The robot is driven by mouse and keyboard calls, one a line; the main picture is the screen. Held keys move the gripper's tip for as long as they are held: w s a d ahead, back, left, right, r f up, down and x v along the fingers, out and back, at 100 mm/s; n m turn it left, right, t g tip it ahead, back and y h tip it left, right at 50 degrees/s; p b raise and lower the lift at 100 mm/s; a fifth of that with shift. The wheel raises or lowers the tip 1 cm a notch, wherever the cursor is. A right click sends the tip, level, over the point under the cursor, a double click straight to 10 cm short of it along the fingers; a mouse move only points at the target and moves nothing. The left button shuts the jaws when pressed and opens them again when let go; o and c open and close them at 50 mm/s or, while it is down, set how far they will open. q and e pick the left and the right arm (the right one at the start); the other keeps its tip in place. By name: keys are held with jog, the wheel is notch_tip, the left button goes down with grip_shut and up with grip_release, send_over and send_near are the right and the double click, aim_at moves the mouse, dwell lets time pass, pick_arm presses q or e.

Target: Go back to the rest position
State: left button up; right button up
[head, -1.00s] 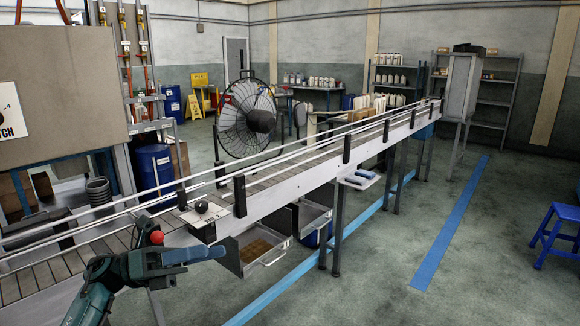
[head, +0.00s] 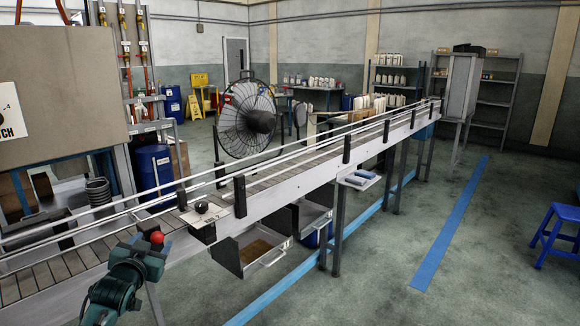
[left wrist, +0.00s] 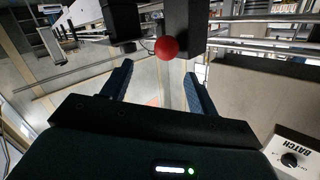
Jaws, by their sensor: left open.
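My left gripper shows in the left wrist view (left wrist: 158,88), with its two blue fingers spread apart and nothing between them. In the head view, my teal left arm is low at the left, beside the near end of the conveyor, and the fingers are not clearly seen there. A red ball-shaped knob (head: 156,237) shows just above the arm. In the left wrist view the red knob (left wrist: 167,48) appears beyond the open fingers; I cannot tell its exact distance. My right gripper is in neither view.
The conveyor (head: 280,183) with its rails runs from near left to far right. A small box with a dark round knob (head: 202,207) sits on its near edge. Metal drawers (head: 265,262) hang below. A blue stool (head: 556,232) stands right; the floor between is clear.

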pick_arm(q)
jog(key=s+d+f+m+g+h, duration=0.1)
jog(key=s+d+f, duration=0.2)
jog(key=s+f, duration=0.15)
jog(key=s+d+f+g+h, duration=0.1)
jog(key=s+d+f, duration=0.25)
jog(key=f, duration=0.25)
jog(key=s+d+f+g+h, duration=0.1)
jog(key=s+d+f, duration=0.2)
jog(key=s, duration=0.7)
jog(key=s+d+f+g+h, duration=0.1)
jog(key=s+d+f, duration=0.3)
jog(key=s, duration=0.5)
jog(key=s+d+f+g, duration=0.2)
jog(key=s+d+f, duration=0.2)
jog(key=s, duration=0.6)
jog(key=shift+s+d+f+n+h, duration=0.3)
jog(key=shift+d+n+h, duration=0.1)
jog(key=shift+d, duration=0.45)
